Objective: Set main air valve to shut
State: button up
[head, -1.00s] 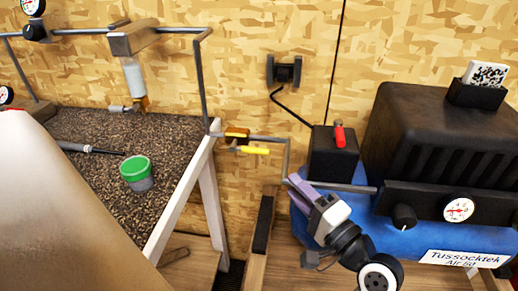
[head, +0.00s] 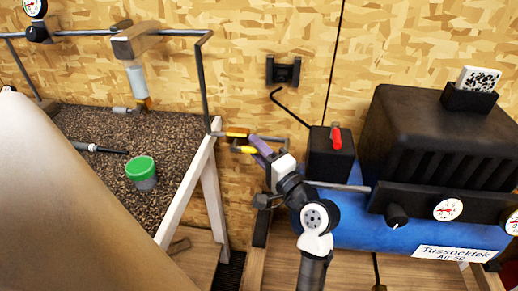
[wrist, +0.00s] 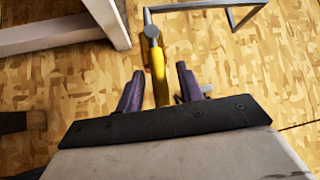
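The main air valve (head: 237,132) is a brass-coloured valve on the grey pipe beside the bench leg in the head view. Its yellow lever (head: 247,149) is partly hidden behind my gripper (head: 260,151). In the wrist view, the yellow lever (wrist: 159,72) reaches from the pipe joint towards me, between the two purple fingers of my gripper (wrist: 158,85). The fingers are apart, with a gap visible on both sides of the lever. I cannot see any contact.
A blue compressor (head: 365,225) with a black housing and gauges stands to the right. A black box with a red switch (head: 336,138) is close to my wrist. The bench's white leg (head: 187,195) is left of the valve. A green-lidded jar (head: 141,170) sits on the bench.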

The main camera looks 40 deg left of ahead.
grip_shut()
